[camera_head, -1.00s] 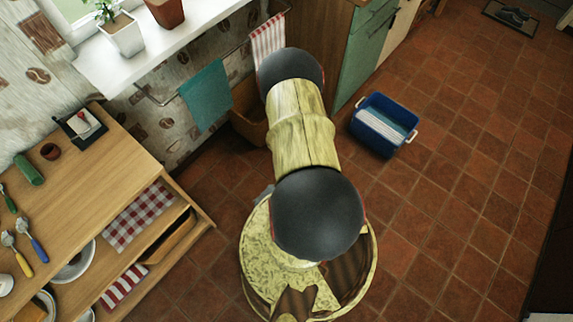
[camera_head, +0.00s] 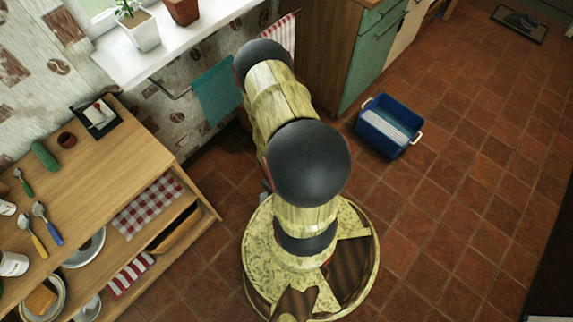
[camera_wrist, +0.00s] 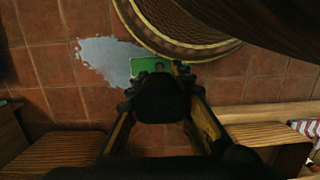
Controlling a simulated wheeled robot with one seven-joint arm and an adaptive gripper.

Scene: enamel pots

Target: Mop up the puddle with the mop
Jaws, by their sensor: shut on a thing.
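The puddle (camera_wrist: 98,54) is a pale grey, irregular patch on the tiled floor, in the upper left of the wrist view. The mop's green head (camera_wrist: 146,64) lies over the puddle's right end in that view. My gripper (camera_wrist: 158,92) is shut on the mop above the head; the dark gripper parts hide most of the handle and the grip itself. I cannot tell whether the mop head touches the floor. The head view shows my arm but not my gripper, the mop or the puddle.
A wooden shelf unit (camera_head: 95,190) with crockery and cutlery stands at the left. A blue tub (camera_head: 388,126) stands on the floor by the green cabinet (camera_head: 372,50). The tiled floor (camera_head: 470,190) at the right is clear. Wooden furniture (camera_wrist: 265,140) borders the wrist view's lower right.

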